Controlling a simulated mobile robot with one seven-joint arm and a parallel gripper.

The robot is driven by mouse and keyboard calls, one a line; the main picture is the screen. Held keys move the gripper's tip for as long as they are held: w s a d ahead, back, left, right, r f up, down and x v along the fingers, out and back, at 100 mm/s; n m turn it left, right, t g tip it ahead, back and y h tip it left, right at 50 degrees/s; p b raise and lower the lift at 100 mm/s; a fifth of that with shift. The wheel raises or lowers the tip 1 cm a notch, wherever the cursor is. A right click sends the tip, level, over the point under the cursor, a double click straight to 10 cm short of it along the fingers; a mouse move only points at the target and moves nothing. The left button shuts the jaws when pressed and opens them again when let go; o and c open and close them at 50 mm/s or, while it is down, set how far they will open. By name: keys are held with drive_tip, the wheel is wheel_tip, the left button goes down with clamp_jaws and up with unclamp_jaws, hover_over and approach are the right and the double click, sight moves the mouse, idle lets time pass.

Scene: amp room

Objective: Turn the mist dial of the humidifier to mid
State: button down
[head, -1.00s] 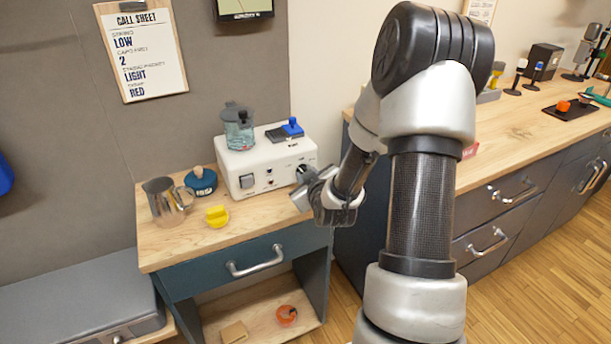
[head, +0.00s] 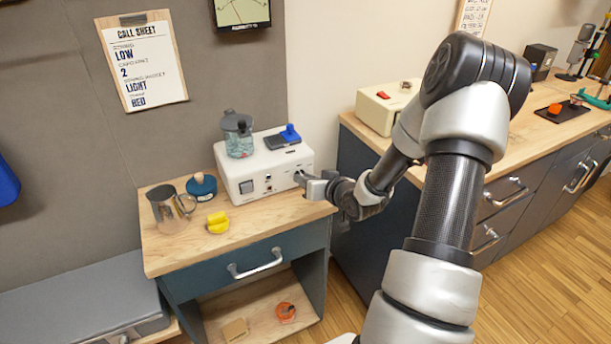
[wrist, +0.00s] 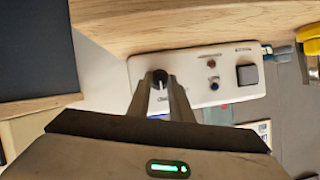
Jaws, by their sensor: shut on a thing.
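The humidifier is a white box (head: 240,188) with a clear water tank (head: 239,140) on top, standing on the small wooden-topped cabinet. Its front panel (wrist: 190,70) fills the middle of the wrist view. The black mist dial (wrist: 158,77), with a light pointer mark, is at one end of that panel, the right end in the head view. My gripper (wrist: 159,88) is shut on the dial, one finger on each side. I cannot read the dial's scale.
A long counter (head: 440,140) runs along the right. The cabinet top's front strip is clear.

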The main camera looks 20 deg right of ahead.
idle(0.3)
drive_tip(key=c, duration=1.6)
unclamp_jaws()
drive_tip(key=p+v, duration=0.1)
drive_tip(key=v, duration=0.7)
drive_tip(key=p+v, duration=0.2)
drive_tip(key=v, duration=0.7)
drive_tip(key=shift+s+d+r, duration=0.15)
drive_tip(key=shift+d+r, duration=0.05)
drive_tip(key=shift+d, duration=0.05)
